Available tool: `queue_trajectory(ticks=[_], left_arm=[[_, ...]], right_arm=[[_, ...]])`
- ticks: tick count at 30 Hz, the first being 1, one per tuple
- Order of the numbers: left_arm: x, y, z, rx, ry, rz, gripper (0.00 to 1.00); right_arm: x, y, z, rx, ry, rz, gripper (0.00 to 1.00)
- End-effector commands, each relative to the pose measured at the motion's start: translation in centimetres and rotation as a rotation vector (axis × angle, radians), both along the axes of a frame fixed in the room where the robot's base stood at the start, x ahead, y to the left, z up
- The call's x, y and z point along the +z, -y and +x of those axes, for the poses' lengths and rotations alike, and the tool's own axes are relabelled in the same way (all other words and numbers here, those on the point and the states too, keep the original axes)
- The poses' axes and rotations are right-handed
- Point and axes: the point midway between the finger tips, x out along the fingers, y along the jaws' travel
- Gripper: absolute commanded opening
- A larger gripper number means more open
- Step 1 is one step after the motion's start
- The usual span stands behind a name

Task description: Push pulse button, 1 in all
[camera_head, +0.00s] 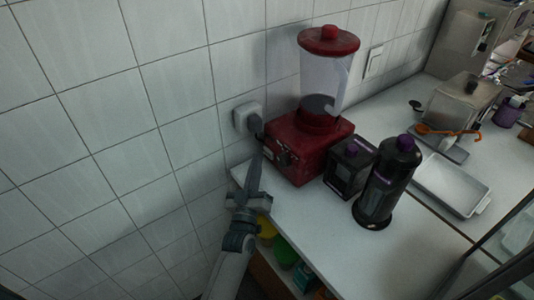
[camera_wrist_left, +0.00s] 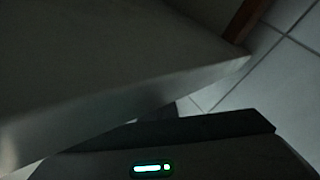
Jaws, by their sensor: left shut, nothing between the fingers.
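A red blender (camera_head: 312,150) with a clear jar and red lid stands at the back left of the counter, near the tiled wall. Its control panel (camera_head: 283,157) with dark knobs or buttons is on its left-facing front; the pulse button is too small to pick out. My left gripper (camera_head: 259,146) is shut and empty, its tip close to the left of that panel. I cannot tell whether it touches the panel. The left wrist view is dark and does not show the blender. My right gripper is in neither view.
A dark square container (camera_head: 350,166) and a dark bottle with a purple cap (camera_head: 388,183) stand right of the blender. A white wall socket (camera_head: 246,117) is behind my gripper. A metal tray (camera_head: 451,185) lies further right. The counter's front (camera_head: 330,249) is clear.

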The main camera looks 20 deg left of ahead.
Motion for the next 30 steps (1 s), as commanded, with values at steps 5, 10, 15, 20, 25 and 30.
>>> queue_trajectory(ticks=[5,10,15,20,25,30], left_arm=[[0.00,0.00,0.00,0.000,0.000,0.000,0.00],[0.00,0.00,0.00,0.000,0.000,0.000,0.00],[0.01,0.07,0.10,0.000,0.000,0.000,0.00],[0.05,0.33,0.46,0.000,0.001,0.000,0.00],[0.05,0.52,0.67,0.000,0.000,0.000,0.00],[0.04,0.53,0.68,0.000,0.000,0.000,0.00]], right_arm=[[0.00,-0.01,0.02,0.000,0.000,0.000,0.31],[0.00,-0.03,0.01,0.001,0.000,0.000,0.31],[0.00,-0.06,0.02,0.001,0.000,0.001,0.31],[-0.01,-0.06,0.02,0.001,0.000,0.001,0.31],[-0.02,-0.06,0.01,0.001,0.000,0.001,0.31],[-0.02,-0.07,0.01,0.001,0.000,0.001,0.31]])
